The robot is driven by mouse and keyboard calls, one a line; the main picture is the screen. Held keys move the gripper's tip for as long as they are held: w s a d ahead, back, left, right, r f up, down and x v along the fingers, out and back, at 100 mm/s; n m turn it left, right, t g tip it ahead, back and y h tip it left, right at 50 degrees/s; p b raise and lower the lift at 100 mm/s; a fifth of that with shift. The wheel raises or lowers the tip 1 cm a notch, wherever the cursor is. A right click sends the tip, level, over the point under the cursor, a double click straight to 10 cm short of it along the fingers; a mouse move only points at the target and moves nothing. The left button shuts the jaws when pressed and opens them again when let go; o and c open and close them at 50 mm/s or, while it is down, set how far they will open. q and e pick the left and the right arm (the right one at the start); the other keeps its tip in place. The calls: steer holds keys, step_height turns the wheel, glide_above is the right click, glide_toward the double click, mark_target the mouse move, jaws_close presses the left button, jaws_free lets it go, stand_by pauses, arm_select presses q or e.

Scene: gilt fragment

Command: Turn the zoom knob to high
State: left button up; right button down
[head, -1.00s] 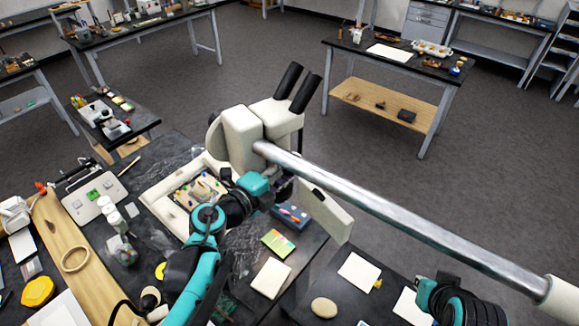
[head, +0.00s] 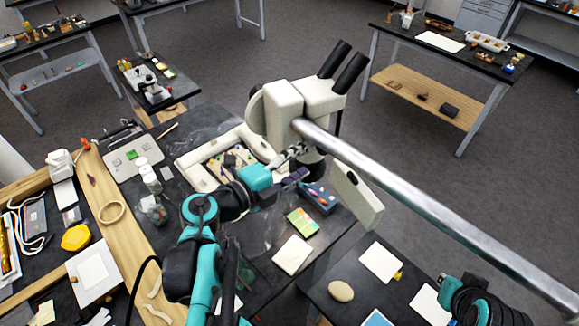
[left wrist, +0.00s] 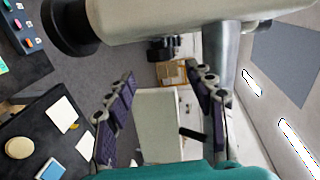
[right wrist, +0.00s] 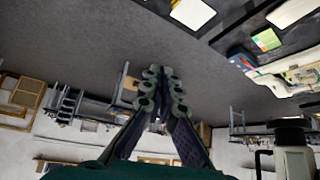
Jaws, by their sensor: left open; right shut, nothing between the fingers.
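The microscope head (head: 285,110) is cream-coloured, with two black eyepieces, and hangs from a long metal boom (head: 420,200). My left gripper (head: 296,163) is open and empty just below the left side of the head. In the left wrist view its spread fingers (left wrist: 161,80) point toward the cream body (left wrist: 190,20). A dark ribbed knob (left wrist: 163,48) shows beyond the fingertips, apart from them. It may be the zoom knob; its setting cannot be read. In the right wrist view my right gripper (right wrist: 162,88) is shut and empty, away from the microscope.
A padded cream tray (head: 207,180) with small pieces lies under the microscope. A cream panel (head: 357,195) hangs right of the head. A blue box (head: 318,197), a colour card (head: 302,221) and bottles (head: 149,176) stand on the dark bench. The boom crosses the right side.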

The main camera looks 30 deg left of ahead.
mark_target(325, 154)
arm_select(q)
steer(key=shift+v, duration=1.8)
steer(key=shift+w+f, duration=0.1)
steer(key=w+d+f+n+t+h+b, duration=0.2)
steer(key=w+f+t+b, duration=0.4)
steer(key=b, duration=0.6)
steer(key=shift+t, duration=0.3)
steer(key=x, duration=0.4)
steer(key=r+x, duration=0.1)
steer(key=x, duration=0.2)
steer(key=shift+s+r+p, duration=0.1)
steer(key=shift+s+p, duration=0.25)
steer(key=shift+p, duration=0.05)
steer(key=c, duration=1.2)
steer(key=shift+o, duration=0.2)
